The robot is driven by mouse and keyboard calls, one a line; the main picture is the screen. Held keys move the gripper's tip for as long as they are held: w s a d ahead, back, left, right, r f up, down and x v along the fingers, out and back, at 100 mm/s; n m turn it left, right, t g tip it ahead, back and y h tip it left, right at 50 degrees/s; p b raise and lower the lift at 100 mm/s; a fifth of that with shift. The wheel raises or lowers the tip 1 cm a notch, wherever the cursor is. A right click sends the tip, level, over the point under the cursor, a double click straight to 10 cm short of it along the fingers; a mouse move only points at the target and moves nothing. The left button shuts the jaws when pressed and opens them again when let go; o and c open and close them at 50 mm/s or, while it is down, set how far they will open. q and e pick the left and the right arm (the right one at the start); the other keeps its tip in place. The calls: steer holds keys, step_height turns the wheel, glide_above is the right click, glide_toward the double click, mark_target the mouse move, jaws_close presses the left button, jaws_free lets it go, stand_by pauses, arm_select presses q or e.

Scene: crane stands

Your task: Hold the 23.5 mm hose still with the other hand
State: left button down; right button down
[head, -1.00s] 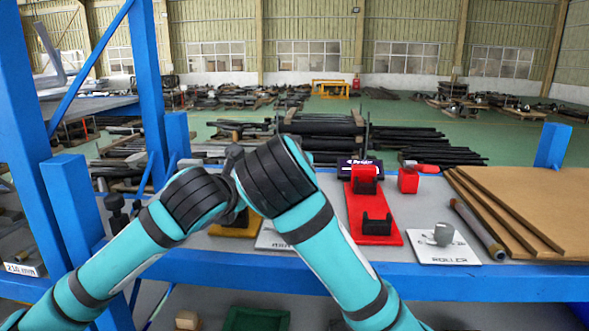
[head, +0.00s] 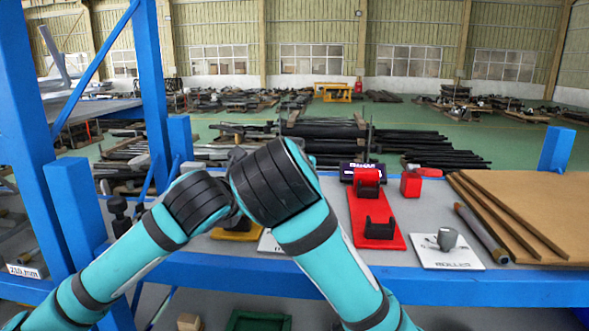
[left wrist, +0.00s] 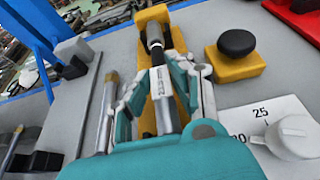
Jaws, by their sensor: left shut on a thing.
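In the left wrist view a dark grey hose (left wrist: 165,100) with pale lettering lies lengthwise over a yellow stand (left wrist: 151,18). My left gripper (left wrist: 163,68) is shut on it, one finger on each side. The hose's far end has a grey and black tip. In the head view both my arms cross in front of the bench and hide the hose and both grippers. Only part of the yellow stand (head: 240,234) shows there, below the arms. My right gripper is not visible in either view.
A yellow block with a black knob (left wrist: 236,42) stands right of the hose. A white card with a grey roller (head: 447,239), a red stand (head: 377,228) and brown boards (head: 530,215) lie to the right on the bench. Blue posts (head: 78,215) stand at left.

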arm_select(q)
steer(key=c, duration=1.1)
jaws_free()
